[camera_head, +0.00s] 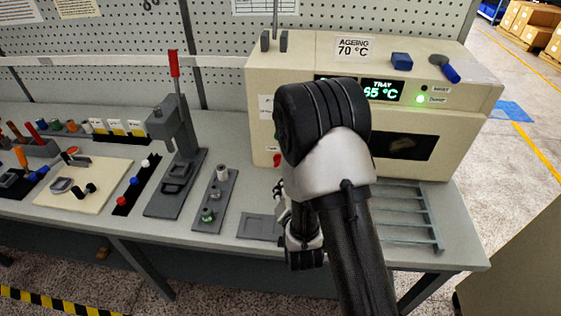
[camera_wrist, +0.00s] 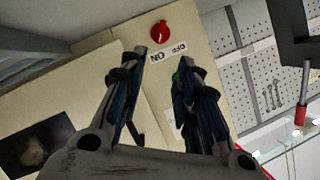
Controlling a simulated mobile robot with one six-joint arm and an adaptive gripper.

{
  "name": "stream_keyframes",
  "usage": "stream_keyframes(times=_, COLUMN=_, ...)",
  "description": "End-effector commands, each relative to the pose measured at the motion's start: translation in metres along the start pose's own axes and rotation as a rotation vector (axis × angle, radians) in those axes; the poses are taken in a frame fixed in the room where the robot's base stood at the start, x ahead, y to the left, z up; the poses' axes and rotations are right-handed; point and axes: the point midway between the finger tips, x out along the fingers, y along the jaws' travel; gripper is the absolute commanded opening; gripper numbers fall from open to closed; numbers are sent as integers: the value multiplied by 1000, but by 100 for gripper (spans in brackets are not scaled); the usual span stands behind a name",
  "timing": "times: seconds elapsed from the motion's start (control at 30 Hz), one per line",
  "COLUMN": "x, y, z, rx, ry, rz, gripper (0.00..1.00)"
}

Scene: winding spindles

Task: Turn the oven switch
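The oven (camera_head: 455,152) is a cream box at the right of the bench, with a dark window and a lit green display reading about 65 °C. Its red switch (camera_head: 277,160) shows at the lower left of the front, beside my arm. In the wrist view the red round switch (camera_wrist: 161,33) is at the top centre, on the cream panel, above a white lettered label that appears upside down. My gripper (camera_wrist: 163,62) is open and empty. Its fingertips point toward the switch and are apart from it. In the head view my arm hides part of the oven front.
A lever press (camera_head: 175,130) with a red handle stands left of the oven. A grey plate with small posts (camera_head: 214,200) lies between them. A wire rack (camera_head: 408,215) lies before the oven. A pegboard (camera_head: 225,60) stands behind.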

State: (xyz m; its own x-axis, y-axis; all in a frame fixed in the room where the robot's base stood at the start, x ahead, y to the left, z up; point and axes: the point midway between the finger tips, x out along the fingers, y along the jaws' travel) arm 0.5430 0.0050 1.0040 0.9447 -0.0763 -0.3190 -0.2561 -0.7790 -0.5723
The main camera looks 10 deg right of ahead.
Motion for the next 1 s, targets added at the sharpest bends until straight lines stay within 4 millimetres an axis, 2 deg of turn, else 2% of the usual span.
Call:
stream_keyframes(times=0.17, x=16, y=0, z=0, rx=3, ry=8, rz=-5, gripper=30)
stream_keyframes(times=0.7, x=130, y=1, z=1, rx=1, ry=7, rz=-5, gripper=30)
stream_keyframes(times=0.83, x=152, y=1, z=0, rx=0, ry=7, rz=-4, gripper=30)
stream_keyframes(times=1.0, x=168, y=0, z=0, rx=0, ry=5, rz=-3, gripper=30)
